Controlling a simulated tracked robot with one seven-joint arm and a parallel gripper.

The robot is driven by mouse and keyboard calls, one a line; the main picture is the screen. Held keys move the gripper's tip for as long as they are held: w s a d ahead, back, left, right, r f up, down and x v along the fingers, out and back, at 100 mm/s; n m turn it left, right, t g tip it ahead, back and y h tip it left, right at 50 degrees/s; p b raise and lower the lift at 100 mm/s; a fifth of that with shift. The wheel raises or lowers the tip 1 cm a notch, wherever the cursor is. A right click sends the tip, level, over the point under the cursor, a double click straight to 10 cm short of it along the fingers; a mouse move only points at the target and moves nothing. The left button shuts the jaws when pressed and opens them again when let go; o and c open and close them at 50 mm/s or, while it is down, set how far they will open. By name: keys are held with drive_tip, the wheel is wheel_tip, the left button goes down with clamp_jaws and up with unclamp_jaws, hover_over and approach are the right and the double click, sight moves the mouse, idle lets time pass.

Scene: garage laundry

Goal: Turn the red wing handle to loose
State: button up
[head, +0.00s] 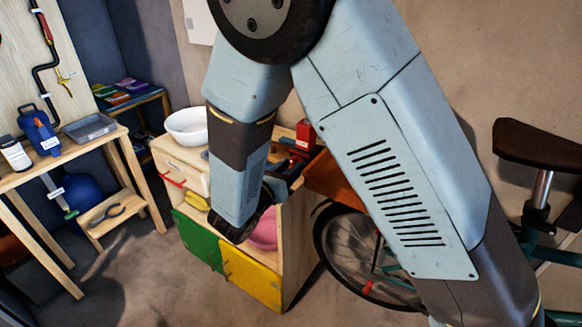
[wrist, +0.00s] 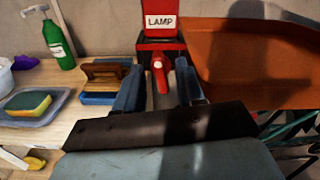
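The red wing handle (wrist: 160,75) stands out from the front of a red block (wrist: 160,45) with a white LAMP label, in the wrist view. My gripper (wrist: 159,82) is open, with one blue finger on each side of the handle. A gap shows on both sides, so the fingers do not appear to close on it. In the head view the red block (head: 305,134) stands on the wooden cabinet top, and my gripper (head: 287,172) is just in front of it, partly hidden by my arm. The handle's markings cannot be read.
An orange tray (wrist: 245,60) is close on the right. On the left are a wooden-backed brush (wrist: 104,75), a sponge (wrist: 27,102) on a dish and a green spray bottle (wrist: 58,45).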

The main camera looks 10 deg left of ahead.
drive_tip(key=shift+w+d, duration=0.15)
drive_tip(key=shift+w, duration=0.25)
clamp_jaws()
drive_tip(key=shift+m, duration=0.7)
unclamp_jaws()
drive_tip(key=v, duration=1.4)
drive_tip(key=shift+w+f, duration=0.1)
